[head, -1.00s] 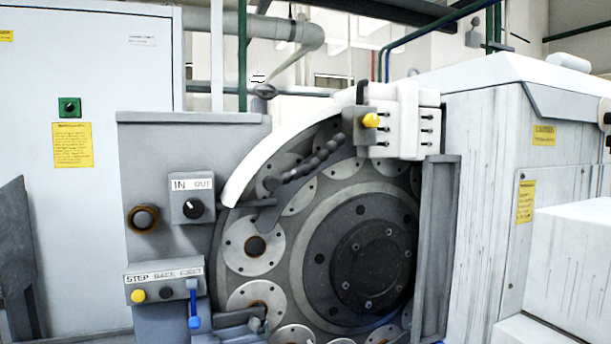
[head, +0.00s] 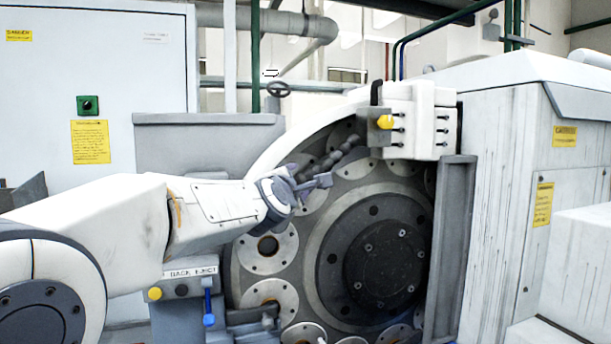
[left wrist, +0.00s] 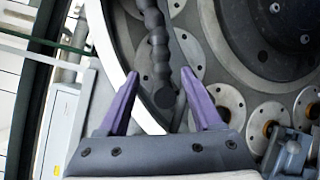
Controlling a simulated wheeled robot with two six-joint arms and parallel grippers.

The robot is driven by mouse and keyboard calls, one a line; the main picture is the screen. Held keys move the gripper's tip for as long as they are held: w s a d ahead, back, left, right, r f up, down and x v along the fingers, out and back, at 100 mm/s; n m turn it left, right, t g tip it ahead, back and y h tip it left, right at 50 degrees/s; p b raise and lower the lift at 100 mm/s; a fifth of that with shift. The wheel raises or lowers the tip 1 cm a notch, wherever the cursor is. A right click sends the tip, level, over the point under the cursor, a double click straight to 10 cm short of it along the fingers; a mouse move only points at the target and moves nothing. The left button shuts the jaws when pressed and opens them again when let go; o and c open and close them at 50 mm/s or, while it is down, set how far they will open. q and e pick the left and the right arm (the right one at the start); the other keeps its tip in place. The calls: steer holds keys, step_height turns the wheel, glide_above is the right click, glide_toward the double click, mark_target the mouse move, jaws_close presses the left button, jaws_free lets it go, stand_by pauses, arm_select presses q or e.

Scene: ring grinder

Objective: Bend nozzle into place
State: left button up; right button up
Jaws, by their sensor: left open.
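The nozzle is a dark, segmented, bendable hose (head: 337,156) that slopes down and left from the block with the yellow knob, across the front of the grinder's disc. In the left wrist view the nozzle (left wrist: 157,42) comes down from the top, and its rounded lower end lies in the gap between the fingers. My left gripper (head: 308,182) is at the nozzle's lower end, which it partly hides in the head view. Its purple fingers (left wrist: 160,73) are open, one on each side of the hose. Contact cannot be told. My right gripper is not in view.
The big round disc (head: 330,230) with several ringed holes fills the middle. A yellow-knobbed block (head: 384,122) sits above right. A grey upright guard (head: 455,250) stands at right. The button panel (head: 182,285) with a blue-tipped lever is below my left arm.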

mark_target(306, 176)
arm_select(q)
steer(key=p+x, duration=0.3)
steer(key=x, duration=0.4)
steer(key=shift+w+d+r, duration=0.1)
steer(key=shift+w, duration=0.15)
steer(key=shift+w+d+p, duration=0.1)
steer(key=shift+w+p, duration=0.25)
steer(key=shift+w, duration=0.2)
jaws_close()
steer(key=shift+f, duration=0.2)
stand_by(0.4)
